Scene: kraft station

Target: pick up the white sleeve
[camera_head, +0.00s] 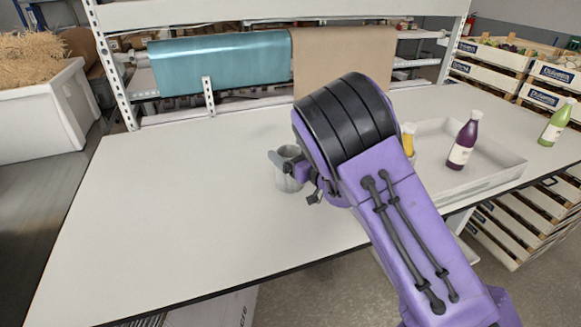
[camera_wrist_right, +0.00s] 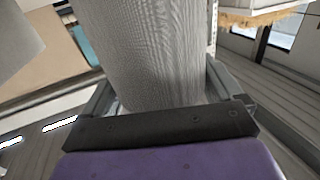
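The white sleeve (camera_head: 287,179) is a small, greyish-white, round piece standing on the white table, partly hidden by my right gripper. My right gripper (camera_head: 295,176) reaches down to it from the right, with one finger on its left and the other at its lower right. In the right wrist view the sleeve (camera_wrist_right: 150,55) appears large, with a fine ribbed surface. It lies between the two spread fingers, close to the palm, with a narrow gap beside the left finger. My left gripper is not in view.
A white tray (camera_head: 508,170) at the right holds a dark purple bottle (camera_head: 463,143) and a yellow item (camera_head: 408,140) partly behind my arm. A green bottle (camera_head: 556,124) stands at the far right. Teal and brown rolls hang behind the table (camera_head: 160,220). The table's left half is clear.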

